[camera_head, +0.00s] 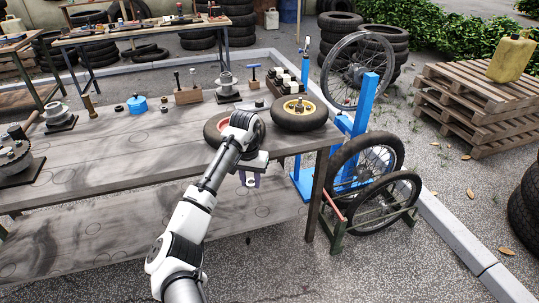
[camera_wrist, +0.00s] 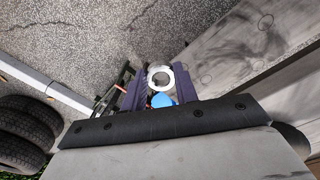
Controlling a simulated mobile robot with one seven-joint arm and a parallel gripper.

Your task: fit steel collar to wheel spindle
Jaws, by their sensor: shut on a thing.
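My gripper (camera_head: 250,181) hangs past the front edge of the workbench, its purple fingers pointing down. In the wrist view my gripper (camera_wrist: 160,88) is shut on the steel collar (camera_wrist: 150,76), a pale ring between its two fingers. In the head view the collar is too small to make out clearly. A wheel with a yellow hub (camera_head: 318,117) lies flat on the bench's right end, with a dark spindle (camera_head: 299,107) at its middle. It is behind and right of my gripper, apart from it. A red-hubbed wheel (camera_head: 214,127) lies left of it, partly hidden by my arm.
The grey workbench (camera_head: 130,150) bears a blue pot (camera_head: 137,104), a wooden block with tools (camera_head: 188,96) and a crate of bottles (camera_head: 285,84) along its back. A blue stand (camera_head: 361,115) and spoked wheels (camera_head: 365,160) stand right of it.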

